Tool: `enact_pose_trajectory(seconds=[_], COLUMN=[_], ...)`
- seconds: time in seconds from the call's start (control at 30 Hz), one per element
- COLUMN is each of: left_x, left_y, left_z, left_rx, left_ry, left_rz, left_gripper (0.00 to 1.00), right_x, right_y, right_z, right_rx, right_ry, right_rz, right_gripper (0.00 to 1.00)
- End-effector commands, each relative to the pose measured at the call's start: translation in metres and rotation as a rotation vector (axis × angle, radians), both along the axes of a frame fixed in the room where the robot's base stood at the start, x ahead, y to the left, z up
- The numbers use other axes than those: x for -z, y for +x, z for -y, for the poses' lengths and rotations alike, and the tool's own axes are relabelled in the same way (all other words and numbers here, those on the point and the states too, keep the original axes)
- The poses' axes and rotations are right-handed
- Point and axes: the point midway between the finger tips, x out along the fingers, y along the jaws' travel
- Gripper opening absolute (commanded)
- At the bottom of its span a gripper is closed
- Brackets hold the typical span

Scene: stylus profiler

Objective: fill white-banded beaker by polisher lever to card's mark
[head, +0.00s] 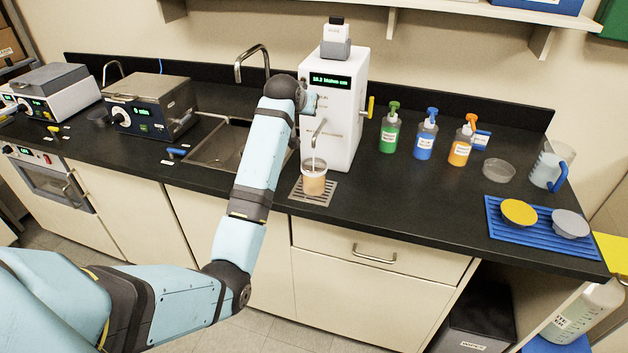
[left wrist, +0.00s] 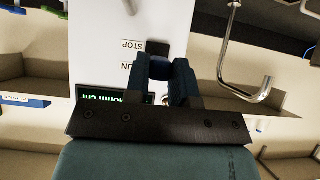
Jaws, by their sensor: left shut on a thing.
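The white polisher (head: 345,95) stands on the counter, its green display reading about 18.2 Mohm cm. A beaker with a pale band (head: 314,178) stands upright on the drip grate (head: 325,195) under the spout (head: 317,132). Its liquid level, and whether water is running, are too small to tell. My left gripper (head: 306,98) is at the polisher's front. In the left wrist view my left gripper (left wrist: 165,68) is shut beside the STOP and RUN labels, on what seems to be the lever, mostly hidden by the fingers. My right gripper is out of view.
A sink (head: 215,150) lies left of the polisher. Green (head: 389,135), blue (head: 425,140) and orange (head: 461,147) pump bottles, a glass dish (head: 498,170), a blue-handled jug (head: 546,170) and a blue rack (head: 535,245) stand to the right.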

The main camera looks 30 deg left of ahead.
Motion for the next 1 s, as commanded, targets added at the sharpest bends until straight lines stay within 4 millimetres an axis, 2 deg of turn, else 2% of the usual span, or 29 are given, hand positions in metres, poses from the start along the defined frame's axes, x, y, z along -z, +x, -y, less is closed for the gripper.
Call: enact_pose_trajectory(seconds=[0.03,0.47,0.97,1.0], left_x=[0.006,0.007,0.043,0.038], left_y=[-0.001,-0.001,0.002,0.002], left_z=[0.001,0.001,0.001,0.0], left_rx=[0.002,0.002,0.002,0.001], left_ry=[-0.003,-0.002,0.118,0.117], left_rz=[-0.013,-0.009,0.492,0.488], left_gripper=[0.0,0.0,0.0,0.32], right_x=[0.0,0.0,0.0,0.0], right_y=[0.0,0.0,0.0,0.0], right_z=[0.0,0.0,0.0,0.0], right_rx=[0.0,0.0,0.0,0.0], right_ry=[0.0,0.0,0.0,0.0], right_rz=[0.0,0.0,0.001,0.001], right_gripper=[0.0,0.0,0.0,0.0])
